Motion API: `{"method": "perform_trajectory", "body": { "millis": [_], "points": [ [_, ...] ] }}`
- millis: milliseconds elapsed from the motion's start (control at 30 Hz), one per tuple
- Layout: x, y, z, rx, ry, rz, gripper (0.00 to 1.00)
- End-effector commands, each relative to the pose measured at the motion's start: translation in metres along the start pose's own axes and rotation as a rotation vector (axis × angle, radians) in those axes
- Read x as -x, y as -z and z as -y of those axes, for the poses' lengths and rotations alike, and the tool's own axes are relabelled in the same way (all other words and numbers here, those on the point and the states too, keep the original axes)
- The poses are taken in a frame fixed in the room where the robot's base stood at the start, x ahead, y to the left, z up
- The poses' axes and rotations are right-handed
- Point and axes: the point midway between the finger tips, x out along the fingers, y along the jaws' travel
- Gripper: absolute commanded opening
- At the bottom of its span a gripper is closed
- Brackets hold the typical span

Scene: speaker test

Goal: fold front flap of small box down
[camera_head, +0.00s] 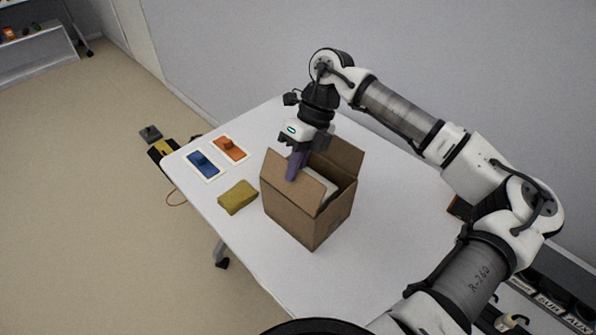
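The small brown cardboard box (291,218) stands on the white table with its top open. A flap (290,190) on its near-left side stands up and leans outward. Another flap (344,157) stands up at the far right side. A pale thing (327,188) shows inside the box. My gripper (294,174) points down over the near-left flap. A purple piece reaches from it to the flap's inner side; I cannot tell whether this is a finger or a held thing, nor whether it touches the flap. The fingertips do not show clearly.
On the white table (378,240), a yellow-green block (238,197) lies left of the box. A blue piece (203,164) and an orange piece (229,148) lie on white plates behind it. A wall is close behind the table. The table's near part is clear.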

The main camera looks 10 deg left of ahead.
Motion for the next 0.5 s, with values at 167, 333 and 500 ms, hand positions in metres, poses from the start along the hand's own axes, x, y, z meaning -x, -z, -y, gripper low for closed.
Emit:
{"method": "perform_trajectory", "body": {
  "millis": [167,333,500],
  "points": [
    [-0.0016,-0.0006,0.0072,-0.001,-0.095,0.002,0.0],
    [-0.0014,-0.0006,0.01,0.0,-0.146,0.002,0.0],
    [-0.0012,-0.0004,0.0106,0.002,-0.169,0.001,0.0]
  ]
}}
